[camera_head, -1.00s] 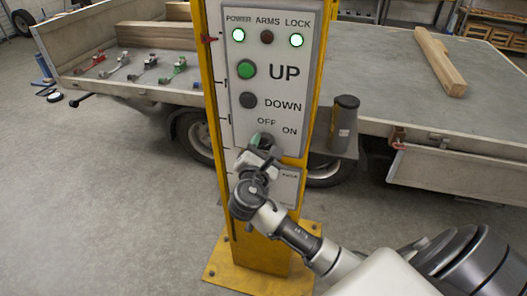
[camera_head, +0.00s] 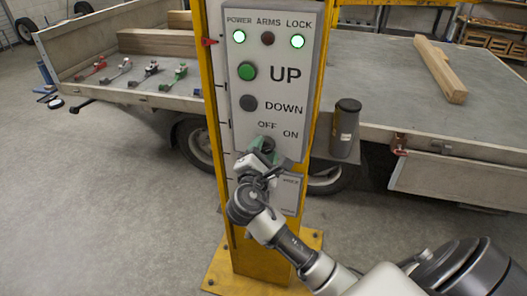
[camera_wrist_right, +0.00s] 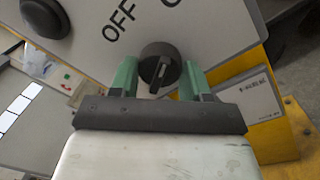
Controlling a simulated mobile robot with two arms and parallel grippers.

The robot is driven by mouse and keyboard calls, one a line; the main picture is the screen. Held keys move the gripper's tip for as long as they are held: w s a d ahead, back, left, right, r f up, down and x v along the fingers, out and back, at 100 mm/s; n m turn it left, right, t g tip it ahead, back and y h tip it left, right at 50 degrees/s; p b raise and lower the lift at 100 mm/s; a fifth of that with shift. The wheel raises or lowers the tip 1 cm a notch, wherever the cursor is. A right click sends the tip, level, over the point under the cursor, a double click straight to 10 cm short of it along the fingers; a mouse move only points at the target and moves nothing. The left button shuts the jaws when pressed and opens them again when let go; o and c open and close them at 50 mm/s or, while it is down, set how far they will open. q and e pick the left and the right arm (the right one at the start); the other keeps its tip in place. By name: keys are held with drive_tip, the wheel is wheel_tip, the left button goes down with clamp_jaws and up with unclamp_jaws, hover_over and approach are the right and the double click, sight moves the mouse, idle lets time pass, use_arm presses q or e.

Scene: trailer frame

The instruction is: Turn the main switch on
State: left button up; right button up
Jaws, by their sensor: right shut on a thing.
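The main switch is a black rotary knob (camera_wrist_right: 160,68) under the OFF and ON labels, low on the grey control panel (camera_head: 290,138). My right gripper (camera_wrist_right: 159,70) has its green fingers on either side of the knob and is shut on it. In the head view the right gripper (camera_head: 262,152) largely covers the knob. The knob's ridge shows in the wrist view, but I cannot tell for sure which label it points at. The POWER lamp (camera_head: 239,36) and LOCK lamp (camera_head: 298,41) glow green; the ARMS lamp (camera_head: 267,38) is dark. My left gripper is not in view.
A yellow post (camera_head: 209,75) carries the panel, with green UP (camera_head: 247,71) and black DOWN (camera_head: 249,102) buttons above the switch. A trailer bed (camera_head: 380,85) stands behind, with a dark cylinder (camera_head: 345,128) beside the post. The floor at left is clear.

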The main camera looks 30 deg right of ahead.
drive_tip(key=o, duration=0.9)
drive_tip(key=b+v, duration=0.2)
drive_tip(key=v, duration=0.9)
drive_tip(key=shift+w, duration=0.1)
